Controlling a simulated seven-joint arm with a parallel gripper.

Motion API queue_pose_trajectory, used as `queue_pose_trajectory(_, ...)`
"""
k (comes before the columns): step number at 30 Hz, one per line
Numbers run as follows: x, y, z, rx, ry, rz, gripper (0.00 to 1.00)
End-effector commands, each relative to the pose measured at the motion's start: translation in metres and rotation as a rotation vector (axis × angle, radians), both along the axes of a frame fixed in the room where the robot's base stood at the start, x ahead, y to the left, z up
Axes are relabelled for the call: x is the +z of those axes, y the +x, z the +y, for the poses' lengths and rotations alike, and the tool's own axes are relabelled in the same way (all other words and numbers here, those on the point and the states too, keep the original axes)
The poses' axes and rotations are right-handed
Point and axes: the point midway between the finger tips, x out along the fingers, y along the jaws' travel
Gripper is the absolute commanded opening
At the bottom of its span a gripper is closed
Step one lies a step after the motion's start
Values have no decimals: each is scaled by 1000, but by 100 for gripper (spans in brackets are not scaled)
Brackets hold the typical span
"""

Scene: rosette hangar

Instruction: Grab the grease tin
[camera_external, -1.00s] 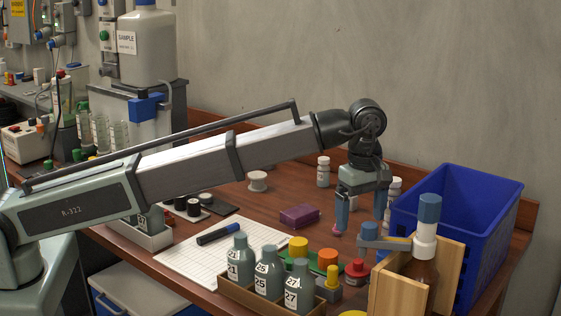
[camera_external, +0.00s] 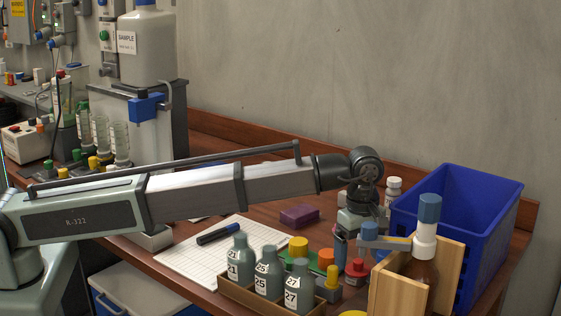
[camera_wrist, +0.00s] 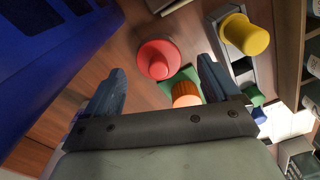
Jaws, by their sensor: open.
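No readable label marks a grease tin. The red, round, knobbed item (camera_external: 355,270) is the likeliest one, but I cannot be sure. It stands on the bench behind the wooden holder, and in the wrist view its red top (camera_wrist: 157,58) lies between and beyond my two blue fingertips. My gripper (camera_external: 349,250) is low, pointing down, with its fingers apart; it also shows in the wrist view (camera_wrist: 162,68). Nothing is held. In the external view the fingers partly overlap the red item, so contact cannot be told.
Close by are an orange cylinder (camera_external: 326,258), a yellow cylinder (camera_external: 298,246) and a yellow-knobbed grey block (camera_external: 329,289). Numbered bottles (camera_external: 268,272) stand in front; a purple block (camera_external: 299,215) lies behind.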

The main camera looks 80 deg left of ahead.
Motion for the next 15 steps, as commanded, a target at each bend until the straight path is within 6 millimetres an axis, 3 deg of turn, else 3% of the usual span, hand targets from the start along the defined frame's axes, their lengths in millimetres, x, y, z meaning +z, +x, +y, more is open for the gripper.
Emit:
queue_pose_trajectory(7, -32, 1, 1, 0, 0, 2, 89)
queue_pose_trajectory(15, -38, 1, 1, 0, 0, 0, 89)
